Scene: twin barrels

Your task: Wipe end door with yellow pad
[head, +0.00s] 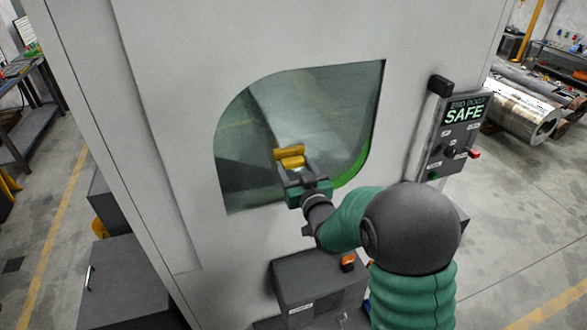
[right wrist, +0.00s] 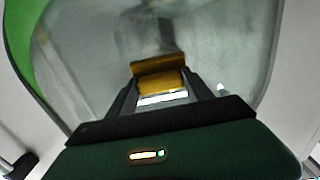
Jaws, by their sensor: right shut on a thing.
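The end door (head: 425,40) is a large pale grey panel with a leaf-shaped window (head: 330,100). The glass looks hazy with streaks, and a green patch shows at its lower right edge. My right gripper (head: 293,168) is in front of the window and shut on the yellow pad (head: 290,156). In the right wrist view the pad (right wrist: 158,78) sits between the two fingertips, facing the glass (right wrist: 225,60). I cannot tell whether the pad touches the glass. My left gripper is not in view.
A control panel (head: 455,125) with a "SAFE" sign and a black handle (head: 440,86) are right of the window. A dark box (head: 310,285) with an orange switch stands below. Metal cylinders (head: 525,115) lie at the far right. A workbench (head: 25,100) stands at the left.

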